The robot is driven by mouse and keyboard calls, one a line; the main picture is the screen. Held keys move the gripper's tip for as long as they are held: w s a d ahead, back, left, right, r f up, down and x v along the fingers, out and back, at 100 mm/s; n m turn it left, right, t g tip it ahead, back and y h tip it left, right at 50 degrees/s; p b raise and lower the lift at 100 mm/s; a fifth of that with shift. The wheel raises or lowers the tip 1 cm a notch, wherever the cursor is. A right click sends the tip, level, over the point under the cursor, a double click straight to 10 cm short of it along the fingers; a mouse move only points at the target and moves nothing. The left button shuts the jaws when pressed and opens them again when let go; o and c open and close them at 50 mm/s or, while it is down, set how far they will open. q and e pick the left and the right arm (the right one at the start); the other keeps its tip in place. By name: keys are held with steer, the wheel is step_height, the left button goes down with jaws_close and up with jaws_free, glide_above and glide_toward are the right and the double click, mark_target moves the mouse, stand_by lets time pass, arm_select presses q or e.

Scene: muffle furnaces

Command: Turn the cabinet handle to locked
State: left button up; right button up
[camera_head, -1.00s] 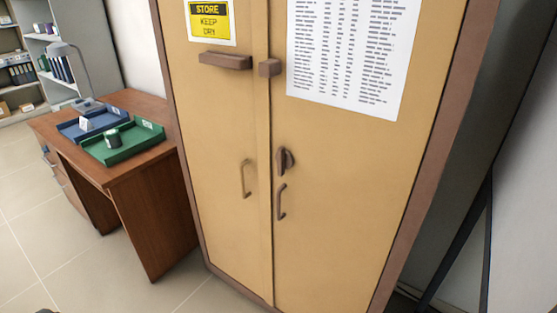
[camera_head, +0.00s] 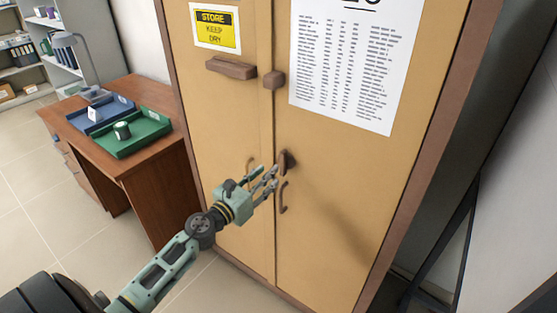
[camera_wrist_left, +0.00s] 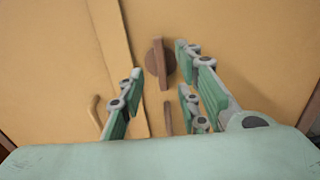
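The tan two-door cabinet (camera_head: 335,235) stands ahead with both doors closed. Its brown turning handle (camera_head: 288,161) is on the right door, above a small pull (camera_head: 283,198). In the left wrist view the handle (camera_wrist_left: 159,63) is a round base with an upright bar, slightly tilted. My left gripper (camera_head: 270,177) is in front of the doors, just left of the handle in the head view. Its fingers are spread and empty; in the left wrist view the handle shows beyond them, between the fingertips. I see no clear contact. My right gripper is not in view.
A wooden desk (camera_head: 150,180) with a green tray (camera_head: 133,147) and a blue tray (camera_head: 85,120) stands left of the cabinet. Brown blocks (camera_head: 231,69) are fixed high on the doors. Dark slanted bars (camera_head: 440,250) stand at the right.

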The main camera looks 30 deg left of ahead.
mark_target(282, 162)
arm_select(q)
steer(key=w, duration=0.7)
steer(key=shift+w+d+f+p, duration=0.15)
steer(key=shift+w+d+p, duration=0.05)
steer(key=shift+d+p, duration=0.15)
jaws_close()
